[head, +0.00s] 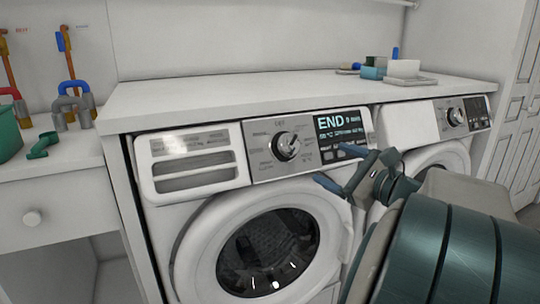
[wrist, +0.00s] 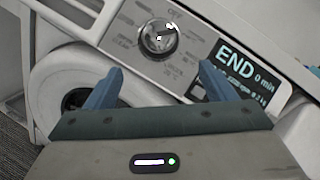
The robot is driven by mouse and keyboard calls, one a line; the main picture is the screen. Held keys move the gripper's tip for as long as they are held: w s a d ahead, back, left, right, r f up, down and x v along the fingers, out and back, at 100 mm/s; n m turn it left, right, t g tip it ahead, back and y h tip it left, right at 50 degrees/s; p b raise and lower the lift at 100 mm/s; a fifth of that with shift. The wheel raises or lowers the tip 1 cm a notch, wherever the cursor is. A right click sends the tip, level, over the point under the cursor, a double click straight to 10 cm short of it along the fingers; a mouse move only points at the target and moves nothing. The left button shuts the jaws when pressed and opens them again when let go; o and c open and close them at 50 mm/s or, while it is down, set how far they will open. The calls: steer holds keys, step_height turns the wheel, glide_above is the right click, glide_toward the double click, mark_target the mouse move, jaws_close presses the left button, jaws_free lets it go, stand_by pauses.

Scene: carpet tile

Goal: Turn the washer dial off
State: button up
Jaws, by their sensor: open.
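The left washer (head: 160,220) stands under a white counter and has a round silver dial (head: 286,146) on its control panel. The dial also shows in the wrist view (wrist: 158,40), with printed labels around it. The washer's display (head: 340,132) reads "END 0 min". My gripper (head: 340,171) is open and empty, in front of the panel, to the right of and a little below the dial in the head view. In the wrist view its two blue fingers (wrist: 155,80) are spread, and the dial lies beyond the gap between them. They look apart from the dial.
A second machine with its own dial (head: 456,117) stands to the right. The white counter (head: 230,92) overhangs both machines, with containers (head: 402,69) at its back right. Pipe fittings (head: 75,103) lie on the left cabinet. The left washer's round door (head: 268,250) is below the panel.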

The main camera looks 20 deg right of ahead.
mark_target(294, 147)
steer(key=b+x, duration=0.2)
steer(key=x, duration=1)
steer(key=shift+w+a, duration=0.1)
steer(key=shift+a, duration=0.1)
steer(key=c, duration=1)
